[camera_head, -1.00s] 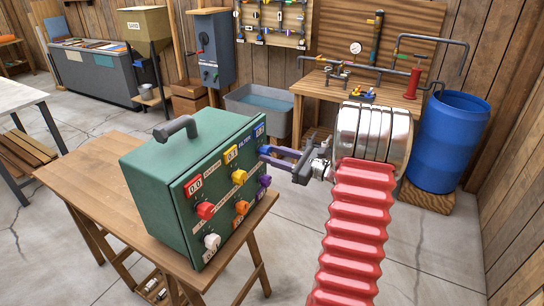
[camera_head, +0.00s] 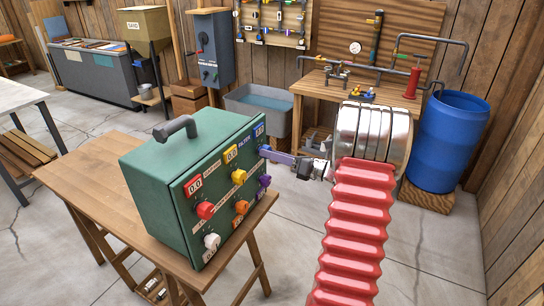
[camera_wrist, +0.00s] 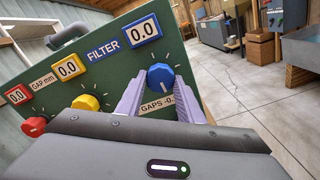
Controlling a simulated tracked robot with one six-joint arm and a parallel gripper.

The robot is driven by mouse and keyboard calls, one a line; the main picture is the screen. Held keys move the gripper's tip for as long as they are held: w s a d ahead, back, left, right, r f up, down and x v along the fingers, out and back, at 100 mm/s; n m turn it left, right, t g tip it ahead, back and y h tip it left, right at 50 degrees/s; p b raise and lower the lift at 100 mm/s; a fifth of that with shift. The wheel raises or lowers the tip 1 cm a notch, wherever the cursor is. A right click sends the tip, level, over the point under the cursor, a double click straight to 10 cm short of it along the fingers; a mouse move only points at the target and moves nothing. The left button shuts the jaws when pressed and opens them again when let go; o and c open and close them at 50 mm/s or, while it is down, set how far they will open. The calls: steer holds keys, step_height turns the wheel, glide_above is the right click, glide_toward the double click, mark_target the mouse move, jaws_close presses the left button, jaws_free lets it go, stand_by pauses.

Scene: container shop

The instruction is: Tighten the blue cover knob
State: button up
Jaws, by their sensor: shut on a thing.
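A green control box (camera_head: 150,175) with a carry handle stands on a wooden table. In the wrist view the blue knob (camera_wrist: 160,76) sits on its front panel below the blue-framed 0.0 display (camera_wrist: 142,31) beside the word FILTER. My gripper (camera_wrist: 159,90) has one purple finger on each side of the blue knob and is shut on it. In the head view my gripper (camera_head: 267,152) reaches the panel's upper right from the right; its fingertips hide most of the blue knob there.
A yellow knob (camera_head: 239,176), red knob (camera_head: 205,210), orange knob (camera_head: 241,207), purple knob (camera_head: 264,181) and white knob (camera_head: 212,241) sit close by on the same panel. The wooden table (camera_head: 105,165) has bare room left of the box.

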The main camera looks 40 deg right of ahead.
steer(key=shift+f+m, duration=0.1)
steer(key=shift+m, duration=0.3)
steer(key=o, duration=1.1)
steer(key=v, duration=1.4)
steer(key=shift+w, duration=0.1)
